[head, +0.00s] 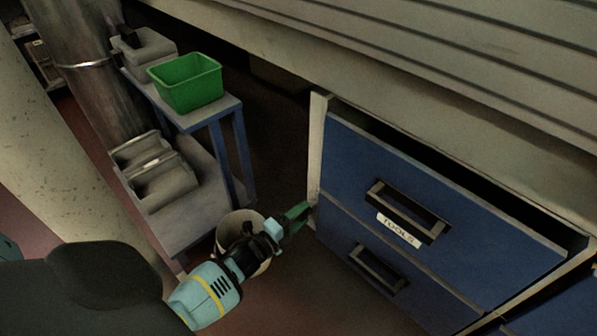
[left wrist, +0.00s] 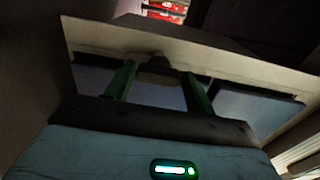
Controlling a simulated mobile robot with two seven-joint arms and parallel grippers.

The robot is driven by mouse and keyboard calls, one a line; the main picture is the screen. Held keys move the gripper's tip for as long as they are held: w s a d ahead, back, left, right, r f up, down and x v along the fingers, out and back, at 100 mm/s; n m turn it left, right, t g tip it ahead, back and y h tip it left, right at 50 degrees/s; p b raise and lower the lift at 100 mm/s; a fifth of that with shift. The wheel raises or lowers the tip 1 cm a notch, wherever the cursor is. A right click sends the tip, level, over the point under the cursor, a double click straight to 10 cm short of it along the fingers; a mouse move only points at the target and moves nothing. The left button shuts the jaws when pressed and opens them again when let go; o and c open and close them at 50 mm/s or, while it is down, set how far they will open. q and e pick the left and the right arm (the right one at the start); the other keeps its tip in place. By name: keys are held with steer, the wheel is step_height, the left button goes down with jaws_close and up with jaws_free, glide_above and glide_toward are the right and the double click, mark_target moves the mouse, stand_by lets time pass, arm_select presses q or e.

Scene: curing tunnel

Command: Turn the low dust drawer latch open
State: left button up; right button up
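My left gripper (head: 300,215) reaches in from the lower left in the head view, its green fingertips close to the cream side edge of the blue drawer unit (head: 345,165). In the left wrist view my left gripper (left wrist: 159,82) has its two green fingers well apart. A dark, blocky piece (left wrist: 158,68) shows between them against a pale panel; it may be the latch, but I cannot tell for sure. I cannot tell whether the fingers touch it. In the head view the gripper hides that spot, and no latch can be made out. My right gripper is not in view.
The upper drawer, labelled TOOLS (head: 399,229), stands partly out, with a lower drawer handle (head: 377,269) below. A blue-legged cart (head: 218,112) carries a green bin (head: 187,83). A pale round bucket (head: 228,228) stands behind my left wrist. A slatted housing overhangs above.

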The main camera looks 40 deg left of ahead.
arm_select(q)
steer(key=shift+o, duration=1.2)
steer(key=shift+f, duration=0.1)
steer(key=s+a+p, duration=0.1)
steer(key=s+p, duration=0.2)
steer(key=s, duration=0.4)
steer(key=shift+s, duration=0.4)
